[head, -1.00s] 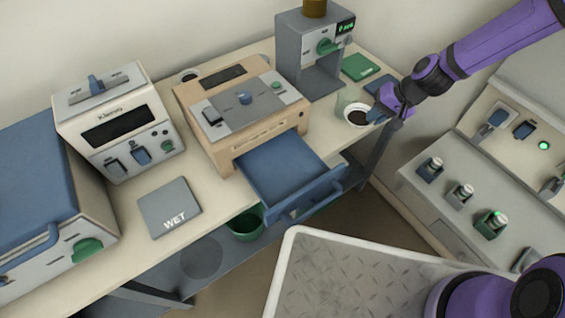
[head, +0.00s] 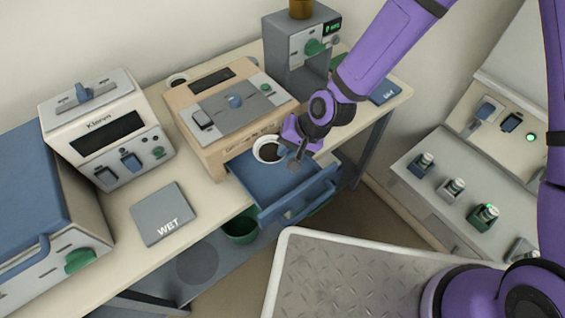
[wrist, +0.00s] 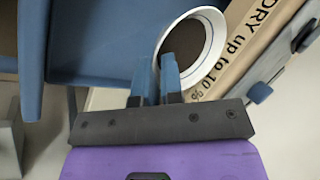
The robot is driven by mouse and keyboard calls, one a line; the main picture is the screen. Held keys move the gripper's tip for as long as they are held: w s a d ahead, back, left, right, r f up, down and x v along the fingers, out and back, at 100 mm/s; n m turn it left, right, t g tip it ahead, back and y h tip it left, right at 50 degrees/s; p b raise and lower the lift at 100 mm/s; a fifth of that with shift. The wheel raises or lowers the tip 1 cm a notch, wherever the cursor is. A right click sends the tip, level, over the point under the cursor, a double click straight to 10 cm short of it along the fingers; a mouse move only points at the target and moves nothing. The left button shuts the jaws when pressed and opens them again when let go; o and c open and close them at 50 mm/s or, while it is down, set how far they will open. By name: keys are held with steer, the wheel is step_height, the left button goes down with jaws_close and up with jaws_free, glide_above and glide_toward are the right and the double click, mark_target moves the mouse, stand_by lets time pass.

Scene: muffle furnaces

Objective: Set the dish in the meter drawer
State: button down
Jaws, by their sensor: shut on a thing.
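The dish, white with dark contents, is a small round bowl (head: 268,149) held over the inner end of the open drawer, close to the meter's front. In the wrist view its rim (wrist: 217,40) lies at the blue fingertips. My gripper (head: 286,150) is shut on its rim from the right. The meter is a beige box (head: 213,152) with a grey top panel. Its blue drawer (head: 262,190) is pulled out toward the front and looks empty; it also shows in the wrist view (wrist: 90,45). I cannot tell whether the dish touches the drawer floor.
A grey WET mat (head: 160,212) lies left of the meter on the bench. A cream device (head: 108,125) stands behind it. A grey machine (head: 292,65) stands right of the meter, with a blue mat (head: 384,90) beside it. A green bin (head: 241,228) is below the bench edge.

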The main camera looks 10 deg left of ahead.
mark_target(280, 168)
steer(key=shift+f, duration=3.2)
steer(key=c, duration=1.5)
jaws_free()
steer(key=shift+c, duration=0.2)
steer(key=v, duration=1.2)
